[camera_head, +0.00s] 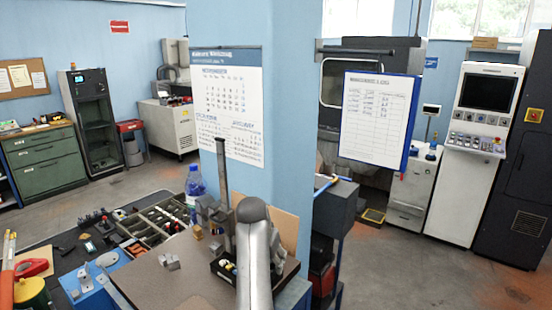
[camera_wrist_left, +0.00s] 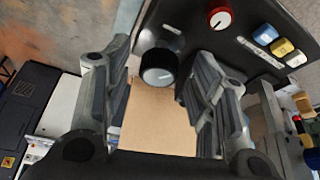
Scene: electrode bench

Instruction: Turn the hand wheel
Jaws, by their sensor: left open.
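A black round wheel or knob with a pale grey face (camera_wrist_left: 157,76) shows in the left wrist view, beside a dark panel (camera_wrist_left: 190,32). I cannot tell for sure whether it is the hand wheel. My left gripper (camera_wrist_left: 156,62) is open. Its two fingers stand on either side of the wheel in the picture; I cannot tell whether they touch it. In the head view a grey, rounded arm link of mine rises at the bottom middle and hides part of the bench; the left fingers cannot be made out there. My right gripper is in neither view.
The dark panel carries a red knob (camera_wrist_left: 219,17) and several coloured buttons (camera_wrist_left: 266,35). In the head view a blue pillar (camera_head: 285,130) stands behind the bench top (camera_head: 150,285). An upright grey post (camera_head: 227,200) and a parts tray (camera_head: 165,212) crowd the bench.

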